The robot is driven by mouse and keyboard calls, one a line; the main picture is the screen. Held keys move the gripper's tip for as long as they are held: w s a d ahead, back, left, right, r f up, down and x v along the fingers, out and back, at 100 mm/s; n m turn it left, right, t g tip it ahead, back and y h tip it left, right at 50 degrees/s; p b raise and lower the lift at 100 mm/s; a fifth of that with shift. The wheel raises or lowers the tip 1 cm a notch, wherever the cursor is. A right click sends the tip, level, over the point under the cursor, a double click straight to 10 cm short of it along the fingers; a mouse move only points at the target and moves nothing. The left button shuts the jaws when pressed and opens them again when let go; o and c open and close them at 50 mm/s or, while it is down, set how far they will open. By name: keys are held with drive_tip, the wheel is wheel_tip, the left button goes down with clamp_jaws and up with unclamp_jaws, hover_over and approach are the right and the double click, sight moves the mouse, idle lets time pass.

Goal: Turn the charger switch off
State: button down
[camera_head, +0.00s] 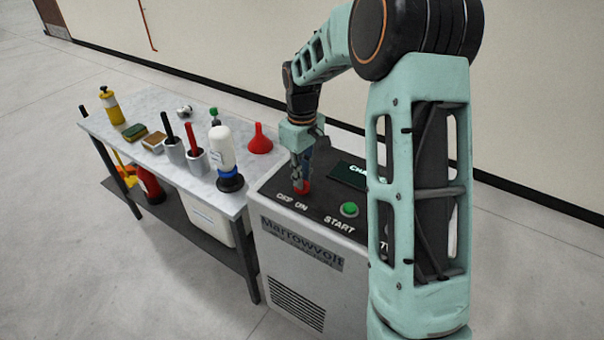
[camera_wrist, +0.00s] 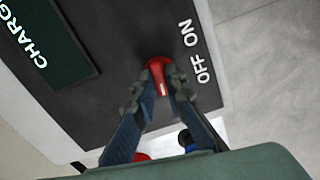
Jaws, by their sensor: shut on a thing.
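The charger switch is a red knob (camera_head: 303,188) on the dark sloping top of the charger (camera_head: 310,243), behind the white "OFF ON" lettering. In the wrist view the red knob (camera_wrist: 157,67) has a pale mark on it and lies beside the OFF and ON words (camera_wrist: 193,52). My gripper (camera_head: 301,179) reaches down onto the knob from above. In the wrist view its two fingers (camera_wrist: 160,92) are closed on the knob, one on each side. The fingers hide part of the knob, and I cannot tell which word it points to.
A green START button (camera_head: 349,209) and a dark display (camera_head: 347,176) are on the same panel. A marble-topped table (camera_head: 160,171) stands to the left with a white bottle (camera_head: 222,148), a red funnel (camera_head: 260,139) and several other items. Open floor lies in front.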

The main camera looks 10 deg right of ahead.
drive_tip(key=shift+r+n, duration=0.1)
drive_tip(key=shift+n, duration=0.7)
drive_tip(key=shift+w, duration=0.1)
drive_tip(key=c, duration=2)
unclamp_jaws()
drive_tip(key=shift+o, duration=0.2)
wheel_tip(320, 180, up, 12)
